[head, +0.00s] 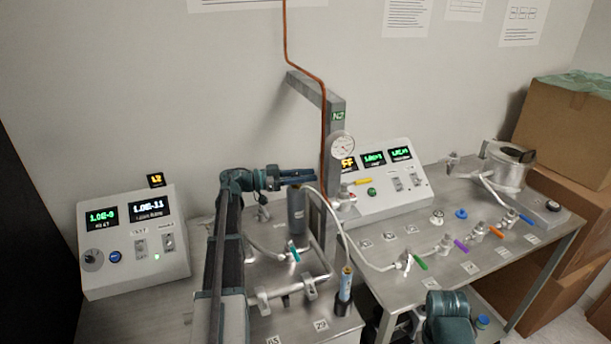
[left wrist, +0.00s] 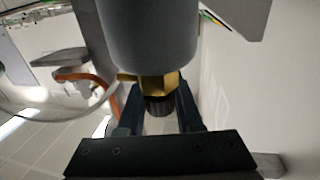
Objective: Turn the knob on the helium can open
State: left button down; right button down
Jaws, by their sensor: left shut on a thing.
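The helium can is a grey upright cylinder (head: 296,212) standing at the back of the left bench, beside the grey post. In the left wrist view the can (left wrist: 150,40) fills the top middle, with a brass valve (left wrist: 160,85) and a dark ribbed knob (left wrist: 158,106) at its end. My left gripper (head: 304,179) reaches in from the left at the can's top. In the left wrist view its two fingers stand on either side of the knob, shut on it. In the head view the gripper hides the knob. My right gripper does not show.
A pressure gauge (head: 342,145) and the grey post (head: 333,130) stand close right of the can. A white hose (head: 352,250) arches past it. Pipes with a teal-handled valve (head: 294,252) lie in front. Display boxes (head: 138,240) (head: 385,185) stand left and right.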

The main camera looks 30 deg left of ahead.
pick_arm(q)
jog(key=shift+g, duration=0.3)
jog(key=c, duration=0.6)
grip_release()
jog(key=shift+s, duration=0.1)
jog(key=v, duration=1.3)
jog(key=shift+s+a+f, duration=0.2)
jog(key=shift+a, duration=0.1)
